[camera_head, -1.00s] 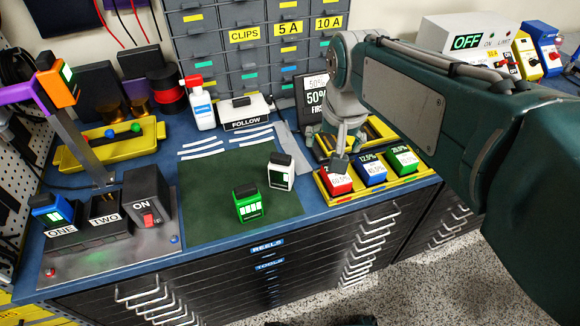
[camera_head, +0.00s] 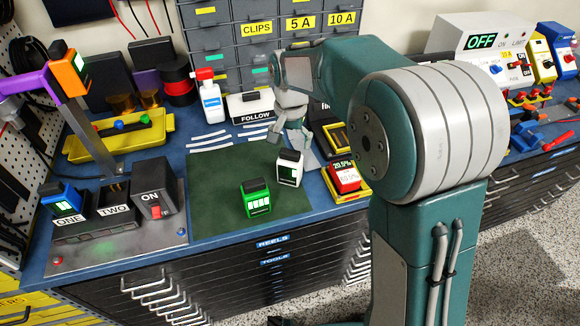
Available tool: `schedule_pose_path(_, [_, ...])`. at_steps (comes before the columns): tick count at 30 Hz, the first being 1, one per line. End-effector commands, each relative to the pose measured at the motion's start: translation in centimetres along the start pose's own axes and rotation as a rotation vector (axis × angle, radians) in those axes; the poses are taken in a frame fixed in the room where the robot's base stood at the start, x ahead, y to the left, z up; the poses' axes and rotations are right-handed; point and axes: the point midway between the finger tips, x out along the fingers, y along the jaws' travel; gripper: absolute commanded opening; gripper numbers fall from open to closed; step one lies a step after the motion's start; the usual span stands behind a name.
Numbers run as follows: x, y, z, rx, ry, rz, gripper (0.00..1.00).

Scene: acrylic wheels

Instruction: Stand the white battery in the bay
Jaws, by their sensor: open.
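The white battery (camera_head: 289,171), with a black top, stands upright on the green mat (camera_head: 215,180). My gripper (camera_head: 284,138) hangs open and small in view just behind and above the white battery, apparently empty; I cannot tell the exact gap between them. The black bay block (camera_head: 95,226) stands at the left on a grey plate. Its bay marked ONE holds a blue battery (camera_head: 62,200). Its bay marked TWO (camera_head: 114,192) looks dark and empty. A green battery (camera_head: 256,201) stands on the mat, left and in front of the white one.
A black box with a red ON switch (camera_head: 153,198) stands right of bay TWO. A purple arm with an orange device (camera_head: 68,74) rises behind the bays. A red battery (camera_head: 344,178) sits in a yellow tray, partly hidden by my arm. The mat's left part is clear.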

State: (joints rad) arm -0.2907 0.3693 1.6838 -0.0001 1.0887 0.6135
Motion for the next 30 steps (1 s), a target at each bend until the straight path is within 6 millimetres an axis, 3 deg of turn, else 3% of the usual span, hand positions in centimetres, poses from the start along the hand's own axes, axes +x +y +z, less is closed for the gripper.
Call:
schedule_pose_path(13, [5.4,-0.2,-0.5,0.000,-0.002,0.001,1.00])
schedule_pose_path(22, [5.9,-0.2,-0.5,0.000,0.000,-0.001,1.00])
schedule_pose_path(23, [5.9,-0.2,-0.5,0.000,0.000,-0.001,0.91])
schedule_pose_path(27, [5.9,-0.2,-0.5,0.000,0.000,-0.001,0.29])
schedule_pose_path(30, [5.9,-0.2,-0.5,0.000,0.001,-0.001,0.24])
